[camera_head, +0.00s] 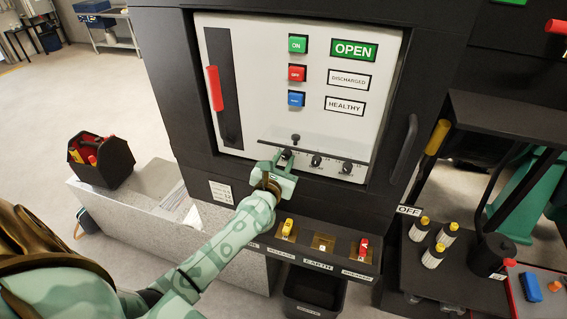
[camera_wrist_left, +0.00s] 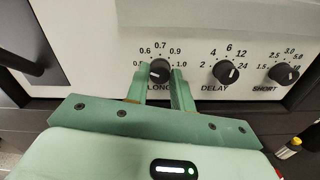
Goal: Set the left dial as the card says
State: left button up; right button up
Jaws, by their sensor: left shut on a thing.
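The left dial (camera_wrist_left: 160,69) is a black knob on the white panel, with a scale reading about 0.6, 0.7, 0.9 and 1.0 around it. My left gripper (camera_wrist_left: 163,76) has one green finger on each side of it and is shut on it. In the head view my left gripper (camera_head: 279,164) is at the left end of the dial row and partly covers the left dial (camera_head: 287,153). A pale mark shows low on the knob; its exact setting is too small to tell. A white card (camera_head: 221,192) hangs at the cabinet's lower left; its print is too small to read surely.
The middle dial (camera_wrist_left: 226,72), marked DELAY, and the right dial (camera_wrist_left: 284,74), marked SHORT, sit to the right. Above are coloured buttons (camera_head: 297,73) and a red lever (camera_head: 215,88). Below is a ledge with a yellow switch (camera_head: 288,228) and a red switch (camera_head: 363,248).

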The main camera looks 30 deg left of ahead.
pick_arm(q)
jog(key=shift+f+n+b, duration=0.15)
jog(key=shift+n+b, duration=0.15)
jog(key=shift+n, duration=0.9)
jog(key=o, duration=1)
jog(key=shift+b+v, duration=1.2)
jog(key=shift+v, duration=7.05)
jog(key=shift+a, duration=0.1)
